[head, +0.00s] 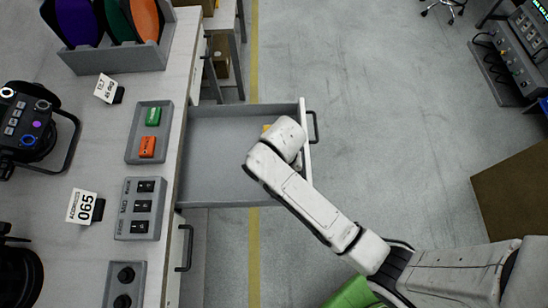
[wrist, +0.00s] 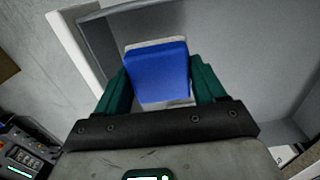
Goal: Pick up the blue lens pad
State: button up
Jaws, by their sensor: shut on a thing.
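The blue lens pad (wrist: 158,74) shows in the wrist view as a blue block with a pale edge along its top. It sits between the two dark green fingers of my gripper (wrist: 160,85), which is shut on it. In the head view my arm reaches over the open grey drawer (head: 215,160), and my wrist hides the gripper and the pad. The wrist view shows the drawer's inner walls around and beyond the pad. I cannot tell whether the pad touches the drawer floor.
The workbench on the left carries a grey tray (head: 141,146) with a green and an orange block, a switch box (head: 140,208), and a number card (head: 81,206). A small yellow thing shows beside my wrist. The floor right of the drawer is clear; a brown box (head: 515,190) stands far right.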

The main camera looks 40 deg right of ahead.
jog(key=s+r, duration=0.2)
jog(key=s, duration=0.1)
jog(key=s+d+r, duration=0.1)
jog(key=s+r, duration=0.1)
jog(key=s, duration=0.2)
jog(key=s+r, duration=0.2)
jog(key=s, duration=0.2)
jog(key=shift+d+r+b, duration=0.25)
jog(key=shift+d+b, duration=0.05)
jog(key=shift+d, duration=0.05)
jog(key=o, duration=0.4)
jog(key=shift+c, duration=1.4)
jog(key=shift+w, duration=0.15)
